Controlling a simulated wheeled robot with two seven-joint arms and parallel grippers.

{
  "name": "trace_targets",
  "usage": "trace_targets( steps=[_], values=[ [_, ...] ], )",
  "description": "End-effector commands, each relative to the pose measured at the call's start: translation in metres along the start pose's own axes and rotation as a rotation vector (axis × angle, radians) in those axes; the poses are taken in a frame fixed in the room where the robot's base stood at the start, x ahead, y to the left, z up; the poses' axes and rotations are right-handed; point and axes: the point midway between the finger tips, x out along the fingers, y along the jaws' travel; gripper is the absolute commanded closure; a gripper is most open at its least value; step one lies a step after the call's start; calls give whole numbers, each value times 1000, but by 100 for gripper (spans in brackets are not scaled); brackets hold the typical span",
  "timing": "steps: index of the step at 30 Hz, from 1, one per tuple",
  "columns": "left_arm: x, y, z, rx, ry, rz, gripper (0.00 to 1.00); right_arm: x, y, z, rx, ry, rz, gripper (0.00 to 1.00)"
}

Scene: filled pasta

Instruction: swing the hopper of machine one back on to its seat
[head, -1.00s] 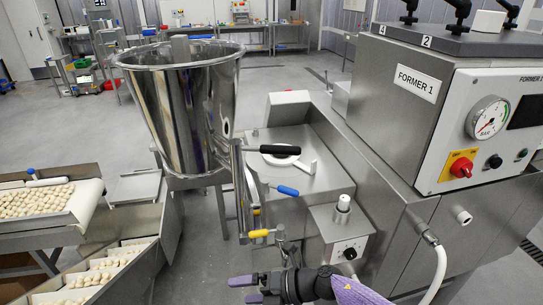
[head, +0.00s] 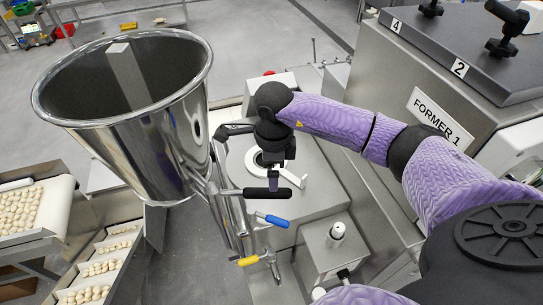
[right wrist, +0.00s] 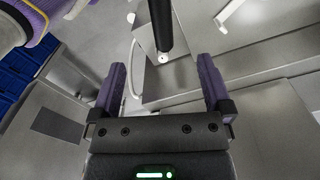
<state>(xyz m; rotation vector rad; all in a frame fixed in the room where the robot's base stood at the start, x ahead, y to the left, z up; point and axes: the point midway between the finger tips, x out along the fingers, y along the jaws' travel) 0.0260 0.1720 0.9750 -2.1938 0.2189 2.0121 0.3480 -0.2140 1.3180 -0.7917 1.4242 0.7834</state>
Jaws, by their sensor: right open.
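The steel hopper (head: 160,135) of the machine marked FORMER 1 stands swung out to the left of the machine's top. The white ring-shaped seat (head: 252,162) on the top is uncovered, partly hidden by my right arm. A black handle bar (head: 268,194) reaches from the hopper's hinge post over the top. My right gripper (head: 274,185) points down at this bar, open. In the right wrist view, the black bar (right wrist: 160,28) lies ahead, between the lines of the two spread fingers (right wrist: 162,88). Contact cannot be told. My left gripper is not in view.
A blue-handled lever (head: 272,220) and a yellow-handled valve (head: 248,261) sit just below the bar. A white knob (head: 338,230) stands on the front box. Trays of pasta (head: 110,250) lie at lower left. The machine cabinet (head: 400,75) rises at right.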

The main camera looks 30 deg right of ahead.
Motion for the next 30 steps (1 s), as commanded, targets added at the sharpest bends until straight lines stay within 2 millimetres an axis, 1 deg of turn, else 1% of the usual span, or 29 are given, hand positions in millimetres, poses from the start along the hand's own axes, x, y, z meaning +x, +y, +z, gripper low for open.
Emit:
trace_targets(
  steps=[1, 10, 12, 16, 20, 27, 28, 29, 30],
  values=[
    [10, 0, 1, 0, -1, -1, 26, 12, 0, 0, 0, 0, 2, 0],
    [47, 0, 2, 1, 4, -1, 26, 63, 1, 1, 0, -2, 3, 0],
    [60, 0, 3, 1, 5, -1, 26, 76, 0, 1, 0, -2, 2, 0],
    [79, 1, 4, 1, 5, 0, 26, 96, 0, 1, 0, -3, 1, 0],
    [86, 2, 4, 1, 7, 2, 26, 104, 0, 1, 1, -3, 1, 0],
    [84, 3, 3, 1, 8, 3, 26, 102, 0, 1, 1, -3, 1, 0],
    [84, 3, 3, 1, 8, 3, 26, 102, 0, 1, 1, -3, 1, 4],
    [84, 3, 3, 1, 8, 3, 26, 102, 0, 1, 1, -3, 1, 11],
    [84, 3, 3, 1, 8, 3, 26, 102, 0, 1, 1, -3, 1, 19]
  ],
)
